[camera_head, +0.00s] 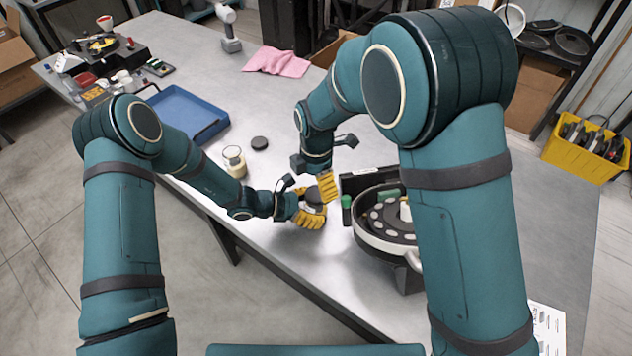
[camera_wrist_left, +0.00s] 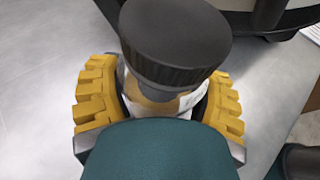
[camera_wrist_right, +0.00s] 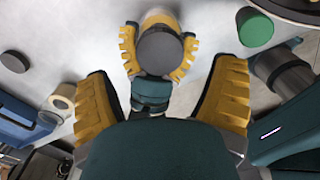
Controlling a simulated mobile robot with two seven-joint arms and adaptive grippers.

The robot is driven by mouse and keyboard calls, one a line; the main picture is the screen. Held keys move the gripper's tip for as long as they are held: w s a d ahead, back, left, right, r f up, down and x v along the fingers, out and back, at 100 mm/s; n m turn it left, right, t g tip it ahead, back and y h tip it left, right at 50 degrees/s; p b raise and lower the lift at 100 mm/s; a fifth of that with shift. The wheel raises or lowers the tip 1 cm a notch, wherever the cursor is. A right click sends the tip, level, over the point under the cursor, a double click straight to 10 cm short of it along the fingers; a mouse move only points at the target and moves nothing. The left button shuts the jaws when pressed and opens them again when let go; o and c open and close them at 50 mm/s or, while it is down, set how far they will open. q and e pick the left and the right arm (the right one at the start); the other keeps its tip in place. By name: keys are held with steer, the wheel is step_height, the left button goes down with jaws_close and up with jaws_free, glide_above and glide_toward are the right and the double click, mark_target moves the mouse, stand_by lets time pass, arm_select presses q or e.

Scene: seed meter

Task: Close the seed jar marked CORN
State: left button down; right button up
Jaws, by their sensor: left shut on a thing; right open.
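A clear jar (camera_wrist_left: 155,106) with tan contents stands in my left gripper (camera_wrist_left: 158,100), whose yellow fingers are shut around it. A black ribbed lid (camera_wrist_left: 175,42) sits on its top; I cannot tell whether it is fully seated. A pale label shows at the jar's side, but I cannot read it. In the head view my left gripper (camera_head: 311,214) is low over the table's front part. My right gripper (camera_head: 328,186) is open and empty, just above and beside the lid. In the right wrist view the lid (camera_wrist_right: 160,53) lies ahead, between the spread fingers (camera_wrist_right: 163,95).
An open jar (camera_head: 234,162) with pale contents and a loose dark lid (camera_head: 260,143) are on the table to the left. A green-capped container (camera_head: 346,204) and the round seed meter (camera_head: 375,243) stand close on the right. A blue tray (camera_head: 190,112) lies farther back.

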mark_target(316, 193)
step_height(316, 193, up, 4)
steer(key=shift+f, duration=0.2)
steer(key=shift+f, duration=0.15)
steer(key=shift+f, duration=3.95)
steer(key=c, duration=1.2)
steer(key=o, duration=1.2)
steer(key=shift+c, duration=0.2)
